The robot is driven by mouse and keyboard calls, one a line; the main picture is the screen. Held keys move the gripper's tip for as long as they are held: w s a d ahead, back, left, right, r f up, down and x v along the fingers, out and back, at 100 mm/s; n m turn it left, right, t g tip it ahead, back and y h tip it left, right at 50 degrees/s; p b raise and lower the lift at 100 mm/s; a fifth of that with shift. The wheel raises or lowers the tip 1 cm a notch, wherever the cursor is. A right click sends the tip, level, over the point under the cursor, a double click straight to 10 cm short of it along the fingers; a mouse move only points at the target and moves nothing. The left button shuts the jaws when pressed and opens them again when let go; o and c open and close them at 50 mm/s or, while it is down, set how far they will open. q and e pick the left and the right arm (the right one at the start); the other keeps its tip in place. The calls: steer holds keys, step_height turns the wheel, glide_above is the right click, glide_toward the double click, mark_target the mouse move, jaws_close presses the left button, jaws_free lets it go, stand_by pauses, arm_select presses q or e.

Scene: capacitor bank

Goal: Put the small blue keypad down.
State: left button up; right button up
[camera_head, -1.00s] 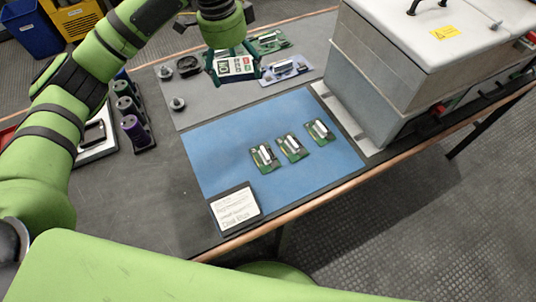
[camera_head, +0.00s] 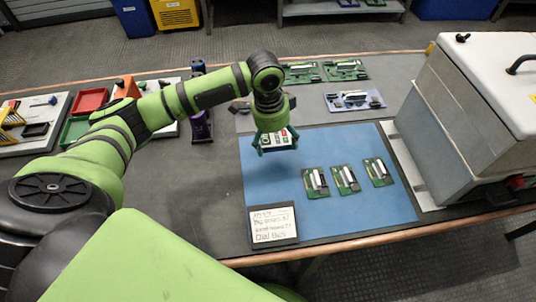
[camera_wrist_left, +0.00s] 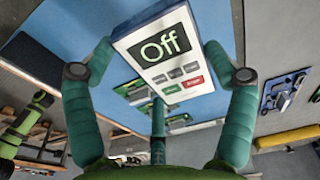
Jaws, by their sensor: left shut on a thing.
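My left gripper (camera_head: 275,143) is shut on a small keypad (camera_head: 281,138) and holds it over the back-left part of the blue mat (camera_head: 268,180). In the left wrist view the keypad (camera_wrist_left: 165,62) has a white face, an "Off" display, grey buttons and a green and a red button. Teal fingers of the left gripper (camera_wrist_left: 160,48) flank it on both sides, with a third finger below. The gap between keypad and mat cannot be judged exactly. My right gripper is not in view.
Several green boards stand on the mat's right half, one at its middle (camera_head: 345,180). A text card (camera_head: 273,225) lies at the mat's front-left corner. A blue-grey board (camera_head: 355,100) lies behind. A large grey cabinet (camera_head: 465,135) stands right.

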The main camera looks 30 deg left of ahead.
mark_target(266, 147)
arm_select(q)
steer(key=s+f, duration=0.1)
steer(key=s+a, duration=0.1)
steer(key=shift+s+f, duration=0.3)
steer(key=shift+f, duration=2.1)
steer(key=o, duration=1)
steer(key=shift+f, duration=0.15)
steer(key=shift+o, duration=0.2)
steer(key=r, duration=0.8)
steer(key=a+r, duration=0.1)
steer(key=r, duration=0.3)
steer(key=shift+s+a+r+p, duration=0.1)
steer(key=shift+s+r+p, duration=0.05)
steer(key=shift+s+p, duration=0.25)
